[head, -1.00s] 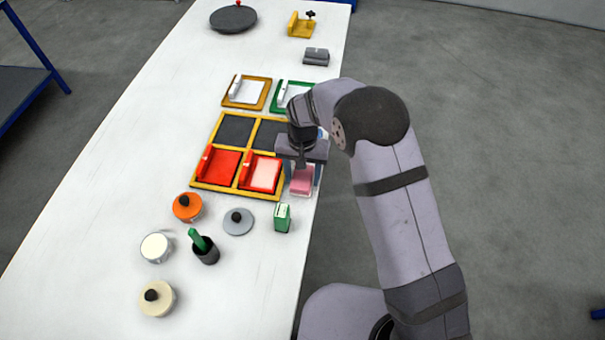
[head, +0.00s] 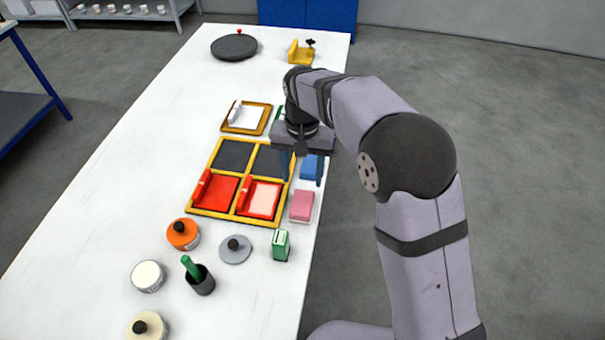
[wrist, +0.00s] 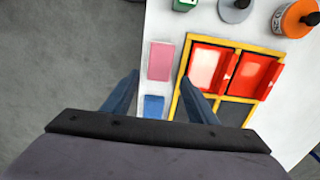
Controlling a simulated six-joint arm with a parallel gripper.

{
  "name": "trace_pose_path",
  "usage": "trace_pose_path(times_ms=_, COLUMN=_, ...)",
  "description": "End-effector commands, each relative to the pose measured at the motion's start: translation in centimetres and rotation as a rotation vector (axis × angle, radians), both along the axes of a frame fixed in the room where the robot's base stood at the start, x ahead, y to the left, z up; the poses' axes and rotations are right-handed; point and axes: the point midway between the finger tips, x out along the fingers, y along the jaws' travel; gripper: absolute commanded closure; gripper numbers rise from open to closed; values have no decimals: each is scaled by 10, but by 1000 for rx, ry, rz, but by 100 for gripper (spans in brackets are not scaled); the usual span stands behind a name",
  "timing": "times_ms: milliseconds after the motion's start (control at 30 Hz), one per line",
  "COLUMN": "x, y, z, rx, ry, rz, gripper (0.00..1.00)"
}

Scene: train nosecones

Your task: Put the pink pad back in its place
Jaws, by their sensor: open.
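The pink pad (head: 302,206) lies flat on the white table near its right edge, just right of the yellow-framed tray (head: 238,219). In the wrist view the pink pad (wrist: 161,61) lies ahead of the fingertips, with nothing on it. My gripper (head: 299,172) is open and above the table, beyond the pink pad and around the area of a blue pad (head: 312,167). In the wrist view my gripper (wrist: 164,84) has its fingers apart, with the blue pad (wrist: 153,106) below and between them. The tray has two red inserts in front and two dark compartments behind.
A green box (head: 281,245), a grey lidded disc (head: 236,249), an orange pot (head: 183,234) and a dark cup with a green item (head: 200,279) stand in front of the tray. An orange-framed tray (head: 229,131) lies behind it. The table's right edge is close to the pads.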

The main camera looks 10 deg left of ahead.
Motion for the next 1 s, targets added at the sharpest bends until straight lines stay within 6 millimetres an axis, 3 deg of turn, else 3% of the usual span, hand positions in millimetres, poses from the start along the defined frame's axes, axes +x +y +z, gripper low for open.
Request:
trace_pose_path(times_ms=333, x=0, y=0, z=8, rx=0, ry=0, rz=0, gripper=48)
trace_pose_path(times_ms=467, x=-1, y=-10, z=8, rx=0, ry=-1, rz=-3, gripper=48)
trace_pose_path(times_ms=567, x=-5, y=-31, z=9, rx=0, ry=0, rz=-6, gripper=48)
trace_pose_path(times_ms=767, x=-33, y=-105, z=8, rx=0, ry=0, rz=-11, gripper=48)
trace_pose_path(times_ms=1000, x=-103, y=-196, z=-6, rx=0, ry=-3, rz=-12, gripper=48)
